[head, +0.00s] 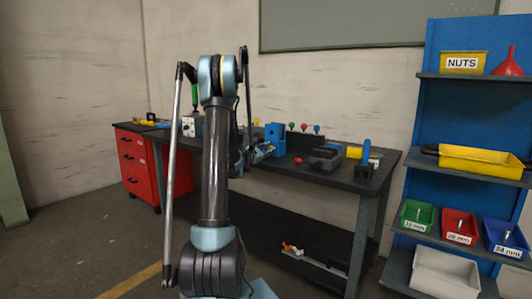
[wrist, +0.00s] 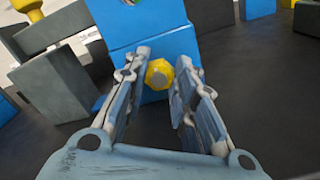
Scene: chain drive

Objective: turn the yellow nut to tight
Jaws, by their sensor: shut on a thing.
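The yellow nut (wrist: 159,75) is on the front face of a blue block (wrist: 138,25) in the wrist view, with a grey bolt end showing at its centre. My gripper (wrist: 163,78) has one finger on each side of the nut and is shut on it. In the head view my gripper (head: 262,151) is small, at the blue block (head: 275,134) on the workbench. The nut cannot be made out there. How tight the nut is cannot be told.
The dark workbench (head: 336,178) holds a grey vise (head: 325,158), several coloured knobs and a blue upright part (head: 366,152) to the right. A grey block (wrist: 62,85) stands left of the nut in the wrist view. A blue shelf rack (head: 475,130) with bins is at right.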

